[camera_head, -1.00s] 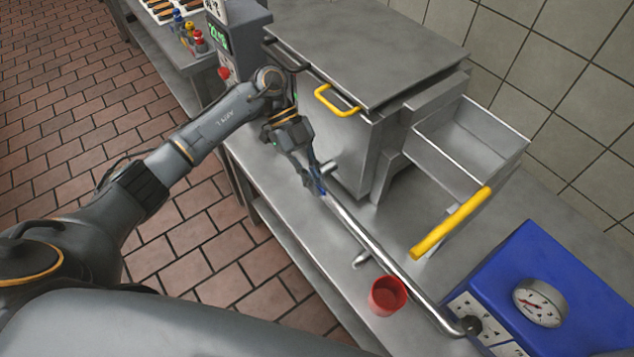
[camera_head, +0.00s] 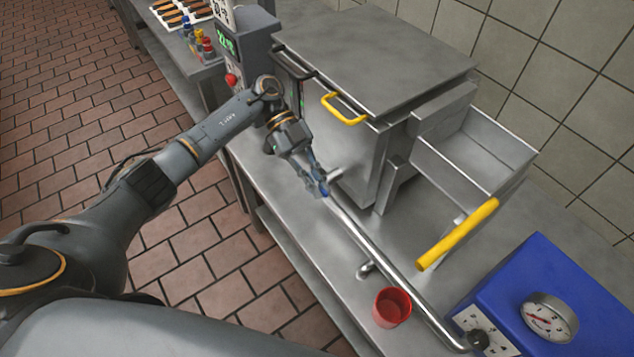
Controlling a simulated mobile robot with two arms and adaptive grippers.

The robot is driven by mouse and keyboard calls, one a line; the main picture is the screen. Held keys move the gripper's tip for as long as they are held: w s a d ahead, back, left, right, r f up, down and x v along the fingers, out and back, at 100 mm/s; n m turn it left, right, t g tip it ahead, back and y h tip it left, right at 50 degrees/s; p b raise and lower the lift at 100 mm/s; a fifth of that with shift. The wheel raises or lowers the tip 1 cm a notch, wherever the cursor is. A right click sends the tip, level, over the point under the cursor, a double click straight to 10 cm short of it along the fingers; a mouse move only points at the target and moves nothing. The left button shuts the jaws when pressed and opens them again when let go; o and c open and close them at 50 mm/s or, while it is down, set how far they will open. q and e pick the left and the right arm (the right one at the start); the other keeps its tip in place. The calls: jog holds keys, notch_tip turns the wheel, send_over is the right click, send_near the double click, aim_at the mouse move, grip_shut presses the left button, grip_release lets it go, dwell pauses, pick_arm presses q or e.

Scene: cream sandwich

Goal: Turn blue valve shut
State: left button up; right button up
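The blue valve (camera_head: 324,190) is a small blue piece at the upper end of the steel pipe (camera_head: 375,240), beside the fryer-like steel machine. My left gripper (camera_head: 315,180) reaches down to it from the upper left, its fingertips at or against the valve. The fingers partly cover the valve, and I cannot tell whether they grip it or only sit beside it. My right gripper is not in view.
The steel machine (camera_head: 385,60) with a yellow handle (camera_head: 343,108) stands close behind the gripper. A red cup (camera_head: 392,307) stands beside the pipe. A yellow bar (camera_head: 457,235) and a blue box (camera_head: 535,275) with a gauge (camera_head: 549,317) are at the right.

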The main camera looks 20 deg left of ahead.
pick_arm(q)
jog(key=o, duration=0.3)
jog(key=v, duration=1.2)
